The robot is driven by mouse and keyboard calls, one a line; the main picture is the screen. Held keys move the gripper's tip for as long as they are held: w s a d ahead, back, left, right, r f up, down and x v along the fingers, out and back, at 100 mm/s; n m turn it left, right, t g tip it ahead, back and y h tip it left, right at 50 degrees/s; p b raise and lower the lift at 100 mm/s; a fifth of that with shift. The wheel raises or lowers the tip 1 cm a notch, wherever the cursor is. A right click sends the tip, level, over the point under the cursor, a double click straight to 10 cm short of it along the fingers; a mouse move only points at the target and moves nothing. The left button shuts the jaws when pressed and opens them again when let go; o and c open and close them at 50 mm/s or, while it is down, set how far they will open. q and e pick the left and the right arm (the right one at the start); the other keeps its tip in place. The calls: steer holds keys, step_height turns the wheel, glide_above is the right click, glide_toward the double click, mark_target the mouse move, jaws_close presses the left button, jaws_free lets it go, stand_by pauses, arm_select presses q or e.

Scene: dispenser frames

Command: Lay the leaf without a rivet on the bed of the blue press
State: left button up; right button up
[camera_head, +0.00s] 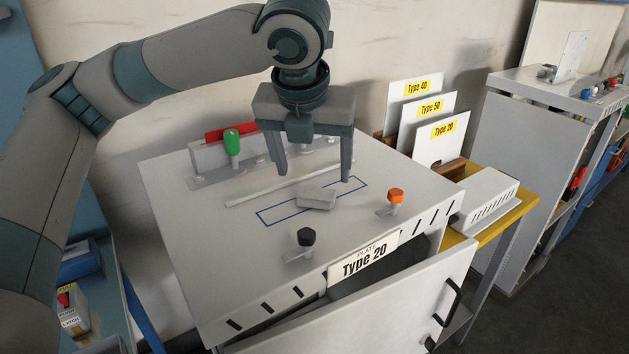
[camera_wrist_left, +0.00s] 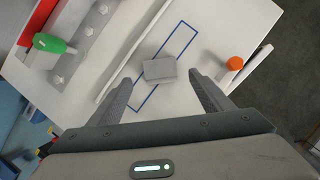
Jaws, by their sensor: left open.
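A small flat grey piece (camera_head: 316,199) lies askew across the blue outlined rectangle on the white top of the Type 20 dispenser (camera_head: 200,270). It also shows in the left wrist view (camera_wrist_left: 159,70), with no rivet that I can make out; I cannot tell whether it is a leaf. My left gripper (camera_head: 313,177) is open and empty above it, and in the left wrist view its fingers (camera_wrist_left: 160,88) stand to either side of the near edge of the piece. No blue press can be clearly identified. My right gripper is not in view.
A green-handled clamp (camera_head: 232,145), an orange knob (camera_head: 395,197) and a black knob (camera_head: 306,238) rise from the top. A thin rail (camera_head: 270,190) lies behind the blue outline. Upright plates labelled Type 40, 50 and 20 (camera_head: 440,140) stand behind. A front panel (camera_head: 400,300) leans outward.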

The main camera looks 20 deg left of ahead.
arm_select(q)
steer(key=shift+b+v, duration=0.35)
steer(key=shift+v, duration=2.55)
steer(key=c, duration=0.4)
steer(key=shift+c, duration=0.5)
